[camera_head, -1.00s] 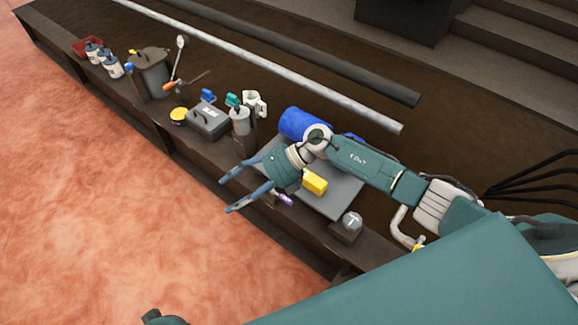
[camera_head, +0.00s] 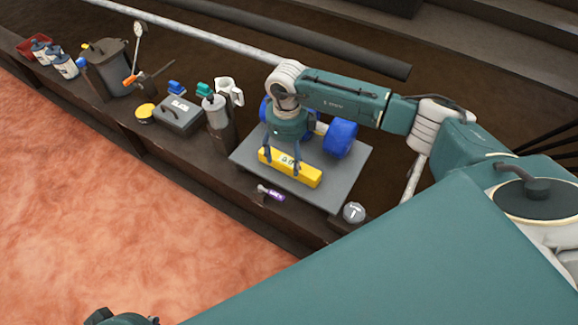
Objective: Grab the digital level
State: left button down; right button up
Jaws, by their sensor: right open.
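The digital level is a yellow bar (camera_head: 311,177) with a small dark display, lying on a grey plate (camera_head: 345,180) on the long dark bench. My right gripper (camera_head: 283,166) points down over it with its fingers open. The two fingertips overlap the bar's left and middle part in the picture; I cannot tell whether they touch it. My left gripper is not in view.
A blue object (camera_head: 341,138) is behind the gripper, partly hidden. A purple-handled tool (camera_head: 271,193) and a grey round gauge (camera_head: 354,212) are near the bench's front edge. A dark case (camera_head: 180,116) and a grey bottle (camera_head: 216,112) stand to the left.

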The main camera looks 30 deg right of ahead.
aim_at(287, 164)
jog(key=f, duration=0.3)
jog(key=shift+s+b, duration=0.2)
jog(key=shift+b, duration=0.15)
jog(key=shift+f, duration=0.75)
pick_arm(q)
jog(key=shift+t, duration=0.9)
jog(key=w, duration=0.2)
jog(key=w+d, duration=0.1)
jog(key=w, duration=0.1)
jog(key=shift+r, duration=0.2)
pick_arm(e)
jog(key=shift+c, duration=0.3)
jog(key=c, duration=1.3)
jog(key=shift+c, duration=0.5)
